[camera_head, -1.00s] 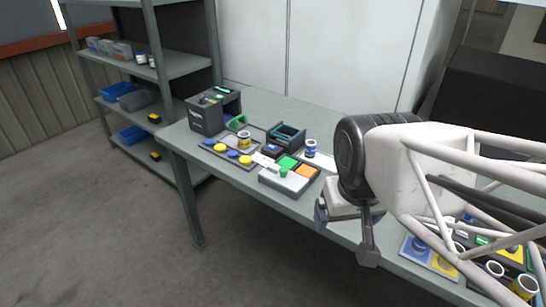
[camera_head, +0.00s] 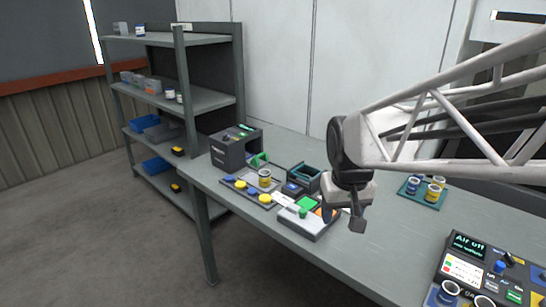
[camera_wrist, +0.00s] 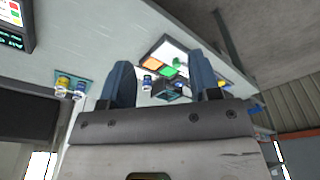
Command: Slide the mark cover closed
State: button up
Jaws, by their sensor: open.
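A low grey case (camera_head: 318,234) lies on the bench, with a white panel (camera_head: 296,221), a green knob (camera_head: 303,211) and an orange square partly behind my gripper. The white panel with the knob looks like the sliding mark cover, but I cannot tell for sure. In the wrist view the case (camera_wrist: 153,48) shows beyond the fingers, with orange and green patches and white. My gripper (camera_head: 345,213) is open and empty, at the right end of the case in the head picture. I cannot tell its height above the case. Its two fingers (camera_wrist: 158,70) stand apart.
Left of the case are a tray (camera_head: 236,189) with yellow and blue knobs, a dark box (camera_head: 232,153) and a teal-edged holder (camera_head: 304,174). A control panel (camera_head: 485,272) and a green pad with pots (camera_head: 425,199) stand right. Bench between is clear.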

jog(key=w+a+f+n+g, duration=0.1)
jog(key=w+f, duration=0.1)
jog(key=w, duration=0.5)
jog(key=w+f, duration=0.3)
jog(key=w, duration=0.4)
send_over(303, 210)
jog(key=shift+n+g, duration=0.3)
jog(key=shift+g, duration=0.1)
notch_tip(303, 210, down, 8)
jog(key=shift+r, duration=0.2)
jog(key=shift+f, duration=0.1)
jog(key=shift+f, duration=3.8)
jog(key=shift+w, duration=0.1)
grip_shut()
